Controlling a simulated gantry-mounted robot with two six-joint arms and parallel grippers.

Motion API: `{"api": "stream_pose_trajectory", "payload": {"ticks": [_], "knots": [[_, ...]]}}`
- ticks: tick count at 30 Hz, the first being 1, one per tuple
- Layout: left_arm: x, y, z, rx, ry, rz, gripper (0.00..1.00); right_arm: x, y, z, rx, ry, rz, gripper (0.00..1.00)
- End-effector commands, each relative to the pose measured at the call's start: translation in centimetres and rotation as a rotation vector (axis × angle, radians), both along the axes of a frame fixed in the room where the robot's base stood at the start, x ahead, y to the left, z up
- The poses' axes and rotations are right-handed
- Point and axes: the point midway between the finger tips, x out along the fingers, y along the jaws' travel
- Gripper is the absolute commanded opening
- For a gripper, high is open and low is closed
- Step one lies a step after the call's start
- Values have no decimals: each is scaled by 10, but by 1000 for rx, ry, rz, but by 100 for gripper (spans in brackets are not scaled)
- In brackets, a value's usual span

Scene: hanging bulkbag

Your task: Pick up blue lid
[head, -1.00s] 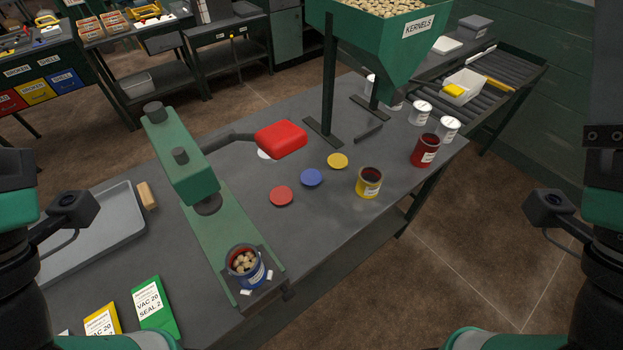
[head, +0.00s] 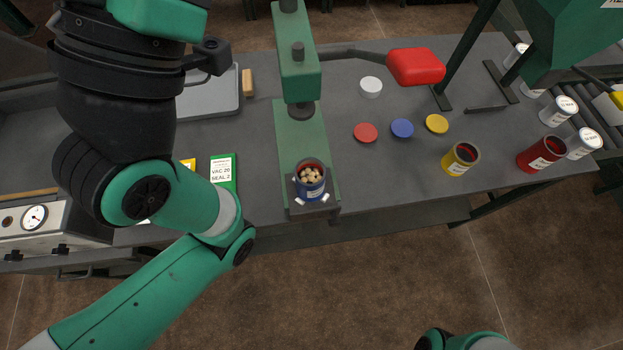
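The blue lid (head: 402,128) lies flat on the dark grey bench, between a red lid (head: 365,133) on its left and a yellow lid (head: 437,124) on its right. Nothing covers it. A white lid (head: 371,86) lies behind the red one. My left arm fills the left side of the picture, well left of the blue lid, but its gripper fingers do not show. Only a small part of my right arm shows at the bottom edge, and its gripper is out of view.
A green press (head: 298,75) with a red-ended lever (head: 415,67) stands left of the lids. A blue can of kernels (head: 310,181) sits at its base. A yellow can (head: 461,159) and a red can (head: 541,154) stand to the right. The bench in front of the lids is clear.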

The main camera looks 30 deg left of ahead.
Motion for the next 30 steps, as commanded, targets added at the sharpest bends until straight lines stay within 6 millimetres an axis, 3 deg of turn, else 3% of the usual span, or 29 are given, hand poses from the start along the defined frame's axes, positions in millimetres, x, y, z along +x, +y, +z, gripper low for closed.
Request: {"api": "stream_pose_trajectory", "payload": {"ticks": [11, 27, 30], "knots": [[0, 0, 0, 0, 0, 0, 0, 0, 0, 0, 0, 0, 0, 100], [0, 0, 0, 0, 0, 0, 97, 0, 0, 0, 0, 0, 0, 100], [0, 0, 0, 0, 0, 0, 100, 0, 0, 0, 0, 0, 0, 100]]}}
